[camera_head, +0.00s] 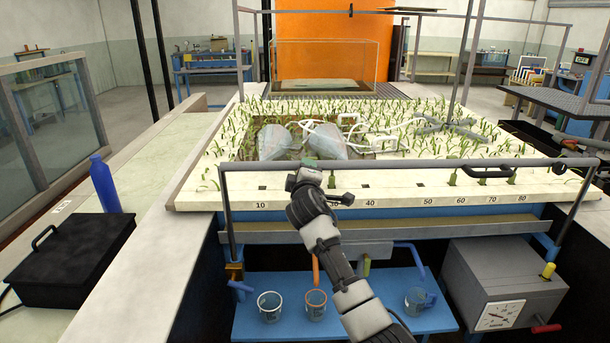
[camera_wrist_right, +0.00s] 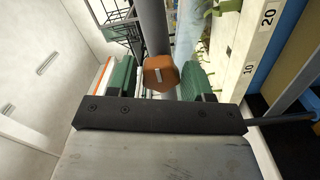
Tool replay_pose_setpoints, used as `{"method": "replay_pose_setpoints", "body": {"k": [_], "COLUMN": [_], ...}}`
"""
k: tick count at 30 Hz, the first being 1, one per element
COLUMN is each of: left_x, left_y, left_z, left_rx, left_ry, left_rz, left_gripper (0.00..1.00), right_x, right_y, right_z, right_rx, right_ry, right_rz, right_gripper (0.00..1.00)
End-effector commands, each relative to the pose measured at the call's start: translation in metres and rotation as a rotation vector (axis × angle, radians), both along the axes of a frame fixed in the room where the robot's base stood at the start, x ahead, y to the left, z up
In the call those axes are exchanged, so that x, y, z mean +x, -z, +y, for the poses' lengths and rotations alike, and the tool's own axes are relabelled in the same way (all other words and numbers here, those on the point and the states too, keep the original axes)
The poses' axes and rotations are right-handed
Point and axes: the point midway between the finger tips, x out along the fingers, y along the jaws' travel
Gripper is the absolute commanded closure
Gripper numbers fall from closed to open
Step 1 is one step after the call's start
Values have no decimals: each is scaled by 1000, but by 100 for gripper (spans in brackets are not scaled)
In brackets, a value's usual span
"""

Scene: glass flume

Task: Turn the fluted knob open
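In the right wrist view, an orange-brown faceted knob-like piece (camera_wrist_right: 160,74) shows between the fingers, in line with a grey bar. I cannot tell surely whether it is the fluted knob; no fluting is clear. My right gripper (camera_wrist_right: 160,84) is open, with its green fingers apart on either side of that piece and small gaps seen. Whether the piece lies within finger reach cannot be told. In the head view, my right gripper (camera_head: 310,164) is near the front rail, above the numbered edge; the arm hides what is behind it. My left gripper is not in view.
The grey front rail (camera_head: 410,165) runs across the planted bed's numbered edge (camera_head: 400,192). Below, a blue shelf (camera_head: 355,315) holds several cups. A grey box with a dial (camera_head: 500,275) stands right. A blue bottle (camera_head: 105,185) and black case (camera_head: 70,260) stand left.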

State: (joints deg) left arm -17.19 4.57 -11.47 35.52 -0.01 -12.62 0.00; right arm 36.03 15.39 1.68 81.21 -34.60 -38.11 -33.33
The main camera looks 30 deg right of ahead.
Motion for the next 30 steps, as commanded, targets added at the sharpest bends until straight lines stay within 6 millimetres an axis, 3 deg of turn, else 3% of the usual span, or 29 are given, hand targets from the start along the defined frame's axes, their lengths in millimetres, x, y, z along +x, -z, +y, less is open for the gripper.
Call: {"method": "replay_pose_setpoints", "body": {"k": [2,14,30], "left_x": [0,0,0], "left_y": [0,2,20], "left_z": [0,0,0], "left_rx": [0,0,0], "left_ry": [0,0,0], "left_rz": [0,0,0], "left_gripper": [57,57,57], "right_x": [0,-6,-80], "right_y": [0,1,2], "right_z": [0,4,50], "right_rx": [-1,-2,-2], "right_ry": [0,-1,-2], "right_rz": [1,0,-1], "right_gripper": [37,37,37]}}
